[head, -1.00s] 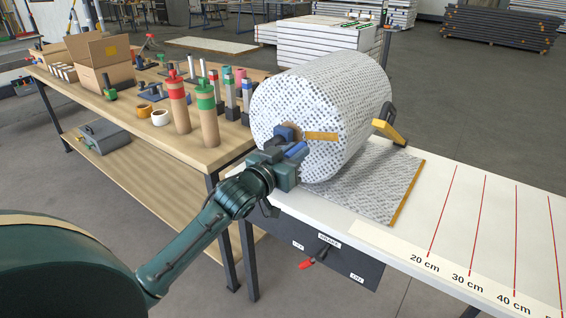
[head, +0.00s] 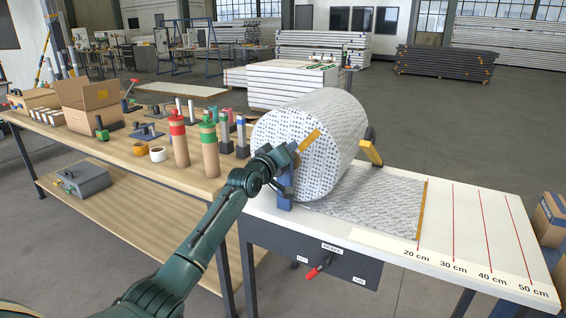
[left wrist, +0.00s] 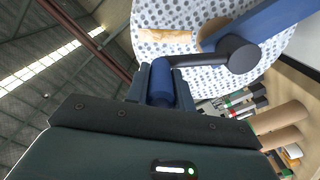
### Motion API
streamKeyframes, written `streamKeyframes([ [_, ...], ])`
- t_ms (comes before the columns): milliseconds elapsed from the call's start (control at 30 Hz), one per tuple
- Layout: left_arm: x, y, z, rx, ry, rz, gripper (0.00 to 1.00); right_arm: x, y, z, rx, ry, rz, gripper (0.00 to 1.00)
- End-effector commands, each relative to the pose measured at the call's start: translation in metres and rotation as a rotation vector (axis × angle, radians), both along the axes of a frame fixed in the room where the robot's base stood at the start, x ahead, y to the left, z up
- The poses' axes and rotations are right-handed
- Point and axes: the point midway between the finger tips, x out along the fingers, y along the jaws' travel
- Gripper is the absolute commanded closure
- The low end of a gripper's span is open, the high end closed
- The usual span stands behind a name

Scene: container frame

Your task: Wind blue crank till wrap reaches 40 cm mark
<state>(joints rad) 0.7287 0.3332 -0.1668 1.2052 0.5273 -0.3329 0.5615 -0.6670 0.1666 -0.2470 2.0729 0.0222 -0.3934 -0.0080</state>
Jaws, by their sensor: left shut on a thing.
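The bubble-wrap roll (head: 310,165) lies on its side on the white table (head: 440,215). Its wrap (head: 375,205) is pulled out flat to the right, and the orange leading edge (head: 424,205) lies at about the 20 cm line, short of the 30 and 40 cm lines. My left gripper (head: 279,158) is at the near end of the roll. In the left wrist view it is shut on the blue crank handle (left wrist: 162,84), which joins a dark crank arm (left wrist: 205,60). The handle is mostly hidden in the head view. My right gripper is out of view.
A red brake lever (head: 314,271) sits on the dark front panel below the roll. A blue post (head: 285,190) supports the near end. The marked table area on the right is clear.

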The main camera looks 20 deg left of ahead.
Motion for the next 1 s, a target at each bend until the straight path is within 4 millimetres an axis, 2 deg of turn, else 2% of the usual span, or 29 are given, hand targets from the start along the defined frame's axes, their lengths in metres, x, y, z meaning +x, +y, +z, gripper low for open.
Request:
streamKeyframes([
  [200, 0.006, 0.017, 0.011, -0.197, 0.011, 0.003, 1.00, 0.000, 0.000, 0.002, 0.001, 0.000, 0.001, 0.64],
  [500, 0.007, 0.038, 0.015, -0.389, 0.026, 0.003, 1.00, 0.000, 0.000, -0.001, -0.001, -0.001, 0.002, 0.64],
  [1000, 0.008, 0.050, 0.017, -0.490, 0.033, 0.004, 1.00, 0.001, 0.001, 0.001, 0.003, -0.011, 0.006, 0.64],
])
